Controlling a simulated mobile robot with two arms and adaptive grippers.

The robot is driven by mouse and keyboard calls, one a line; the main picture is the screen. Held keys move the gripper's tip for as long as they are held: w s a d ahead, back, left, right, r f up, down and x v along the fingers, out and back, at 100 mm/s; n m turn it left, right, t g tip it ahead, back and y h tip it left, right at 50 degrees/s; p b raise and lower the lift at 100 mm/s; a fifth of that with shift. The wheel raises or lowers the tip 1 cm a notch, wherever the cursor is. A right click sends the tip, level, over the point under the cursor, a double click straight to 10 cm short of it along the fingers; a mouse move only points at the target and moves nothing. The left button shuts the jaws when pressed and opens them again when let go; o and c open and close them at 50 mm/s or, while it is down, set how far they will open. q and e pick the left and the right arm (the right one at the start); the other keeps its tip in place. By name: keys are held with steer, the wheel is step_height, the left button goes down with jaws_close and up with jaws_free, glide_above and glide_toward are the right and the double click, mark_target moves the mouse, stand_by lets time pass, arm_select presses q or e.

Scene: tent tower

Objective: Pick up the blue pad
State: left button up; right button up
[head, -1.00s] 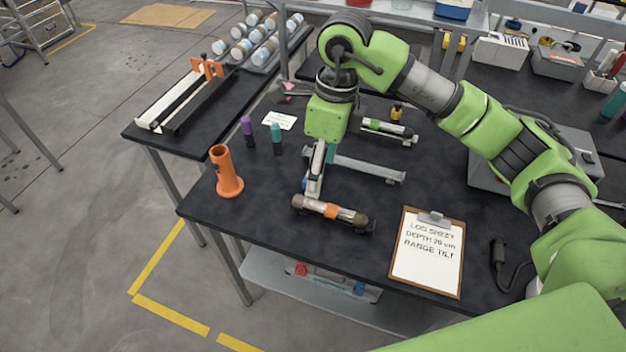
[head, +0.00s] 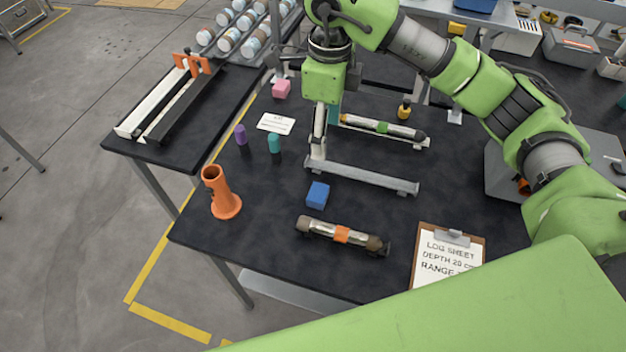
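The blue pad (head: 317,195) is a small blue block lying on the dark table, in front of a grey rail stand (head: 365,179) and behind an orange-banded cylinder. My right gripper (head: 318,155) comes in from the upper right and points down. Its fingertips appear just behind the blue pad in the picture, near the left end of the rail stand, apart from the pad. The fingers are seen edge-on, so their opening is hidden. A teal piece shows behind the fingers; I cannot tell what it belongs to. My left gripper is not in view.
An orange tube holder (head: 221,194) stands left. The banded cylinder (head: 342,236) lies in front, with a clipboard (head: 448,256) to its right. Purple (head: 240,135) and teal (head: 274,143) items, a card (head: 276,123) and a pink block (head: 281,89) are farther back. The table is clear around the pad's left.

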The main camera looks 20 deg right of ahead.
step_height(320, 180, down, 2)
steer(key=w+b, duration=0.1)
steer(key=b, duration=0.1)
arm_select(q)
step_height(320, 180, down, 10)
steer(key=b, duration=0.8)
arm_select(e)
steer(key=p, duration=0.2)
glide_above(323, 194)
steer(key=f, duration=1.6)
steer(key=shift+s+f, duration=0.2)
steer(key=shift+f, duration=0.05)
steer(key=f+p, duration=0.1)
steer(key=f, duration=0.1)
steer(key=f+p, duration=0.1)
steer(key=f, duration=0.1)
steer(key=shift+w+d+f+p, duration=0.1)
steer(key=shift+w+f+p, duration=0.1)
steer(key=shift+f+p, duration=0.2)
steer(key=shift+f, duration=0.3)
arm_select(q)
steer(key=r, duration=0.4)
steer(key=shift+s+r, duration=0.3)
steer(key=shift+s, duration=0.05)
arm_select(e)
steer(key=c, duration=1)
steer(key=shift+r, duration=0.15)
